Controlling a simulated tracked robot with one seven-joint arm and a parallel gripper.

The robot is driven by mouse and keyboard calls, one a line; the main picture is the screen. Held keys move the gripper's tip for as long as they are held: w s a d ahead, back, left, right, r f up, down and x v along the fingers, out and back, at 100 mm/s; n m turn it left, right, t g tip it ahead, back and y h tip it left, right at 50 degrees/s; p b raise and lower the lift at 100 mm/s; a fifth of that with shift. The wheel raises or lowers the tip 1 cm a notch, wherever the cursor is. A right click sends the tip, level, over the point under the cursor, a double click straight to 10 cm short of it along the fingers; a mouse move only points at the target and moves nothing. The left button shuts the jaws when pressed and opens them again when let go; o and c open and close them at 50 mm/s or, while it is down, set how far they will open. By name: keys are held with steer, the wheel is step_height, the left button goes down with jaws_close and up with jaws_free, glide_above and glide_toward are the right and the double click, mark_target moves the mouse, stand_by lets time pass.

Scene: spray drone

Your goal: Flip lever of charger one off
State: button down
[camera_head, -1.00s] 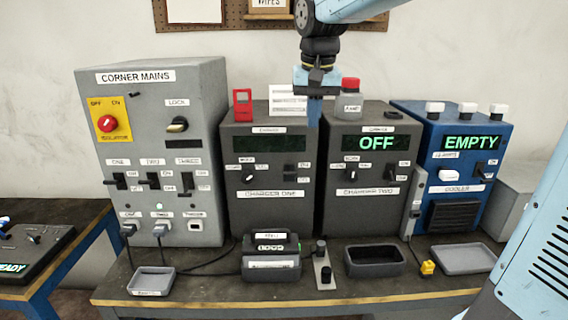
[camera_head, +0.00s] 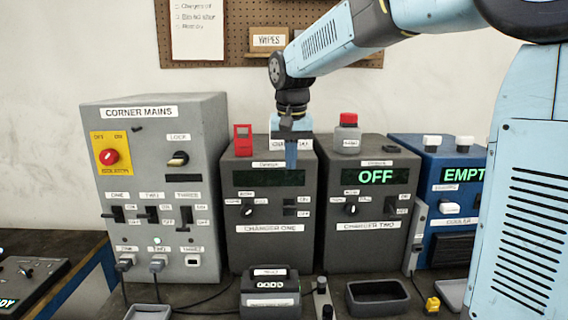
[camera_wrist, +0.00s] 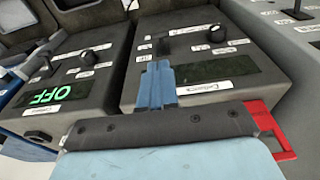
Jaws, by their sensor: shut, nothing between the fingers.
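Charger one (camera_head: 268,215) is a dark box with a blank display, a round knob (camera_head: 247,211) and a small black lever (camera_head: 290,207) at the right of its front. In the wrist view its sloped front shows with the knob (camera_wrist: 217,33) and the lever (camera_wrist: 163,44) beyond my fingertips. My gripper (camera_head: 291,157) is shut and empty, fingers pointing down in front of charger one's upper front, above the lever. It also shows in the wrist view (camera_wrist: 156,72). I cannot tell whether it touches the box; the lever's position is too small to tell.
Charger two (camera_head: 368,220), display reading OFF, stands close on the right. The grey corner mains cabinet (camera_head: 153,185) stands on the left. A red tag (camera_head: 243,139) and a red-capped bottle (camera_head: 348,133) sit on the chargers. A battery (camera_head: 270,292) and a dark tray (camera_head: 377,298) lie in front.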

mark_target(290, 207)
steer(key=f, duration=0.3)
steer(key=w+f, duration=0.1)
steer(key=f, duration=0.7)
steer(key=shift+w+f, duration=0.2)
steer(key=shift+w, duration=0.15)
